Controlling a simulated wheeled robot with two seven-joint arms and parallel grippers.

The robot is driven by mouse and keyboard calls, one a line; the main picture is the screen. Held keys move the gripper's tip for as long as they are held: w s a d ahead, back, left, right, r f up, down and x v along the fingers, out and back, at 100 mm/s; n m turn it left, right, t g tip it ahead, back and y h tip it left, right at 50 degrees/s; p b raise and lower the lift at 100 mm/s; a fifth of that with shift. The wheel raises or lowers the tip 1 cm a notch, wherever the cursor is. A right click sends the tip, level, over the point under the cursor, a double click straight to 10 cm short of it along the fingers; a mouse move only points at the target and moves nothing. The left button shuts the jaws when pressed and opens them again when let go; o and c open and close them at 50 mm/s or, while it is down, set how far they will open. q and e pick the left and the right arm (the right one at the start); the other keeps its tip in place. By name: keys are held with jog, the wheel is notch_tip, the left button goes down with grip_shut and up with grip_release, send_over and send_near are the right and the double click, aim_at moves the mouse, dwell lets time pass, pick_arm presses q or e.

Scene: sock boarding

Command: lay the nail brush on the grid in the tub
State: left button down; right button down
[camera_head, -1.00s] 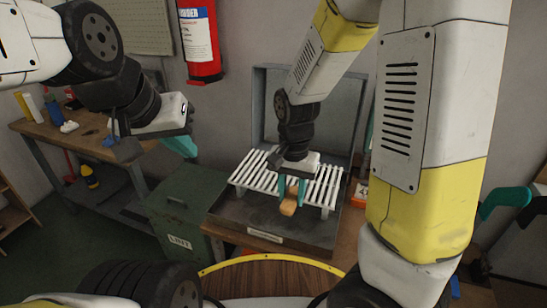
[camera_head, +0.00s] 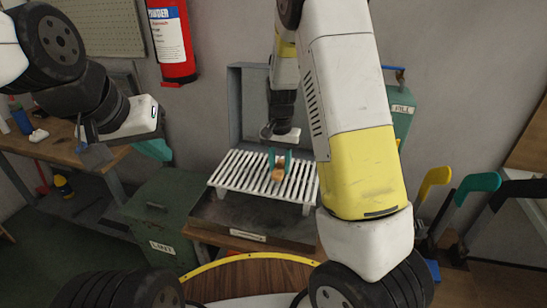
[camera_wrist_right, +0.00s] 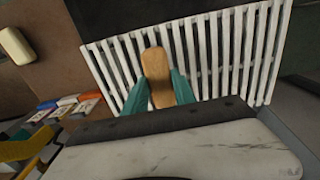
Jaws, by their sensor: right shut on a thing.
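The nail brush (camera_head: 278,175) is a small tan wooden block; it also shows in the right wrist view (camera_wrist_right: 156,72). My right gripper (camera_head: 280,160) is shut on it, with teal fingers on both sides. The brush is over the white slatted grid (camera_head: 236,172), which spans the dark tub (camera_head: 218,216). I cannot tell whether the brush touches the slats. The grid's slats also show in the right wrist view (camera_wrist_right: 225,50). My left gripper (camera_head: 152,150) is off to the left, away from the tub; its fingers are partly hidden and their opening is unclear.
A green bin (camera_head: 160,215) with a label stands left of the tub. A raised grey lid (camera_head: 240,110) stands behind it. A red extinguisher (camera_head: 172,40) hangs on the wall. Yellow, teal and black handles (camera_head: 475,185) stand at the right. A wooden workbench (camera_head: 65,150) is at the left.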

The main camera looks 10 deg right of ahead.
aim_at(280, 167)
jog(key=shift+f, duration=0.85)
jog(key=c, duration=1)
grip_release()
jog(key=shift+f, duration=0.15)
notch_tip(280, 167, up, 12)
jog(key=shift+s+d+r+n+t+y, duration=0.45)
jog(key=shift+s+r+n+t, duration=0.5)
jog(key=shift+s+r, duration=2.1)
jog(key=shift+s+d+r+n+t+y, duration=0.4)
jog(key=shift+s+r+n+t, duration=0.65)
jog(key=shift+s, duration=3.6)
jog(key=shift+s+d+r+n+t+y, duration=0.25)
jog(key=shift+s+d+r+n+t, duration=0.6)
jog(key=shift+s+r, duration=2.35)
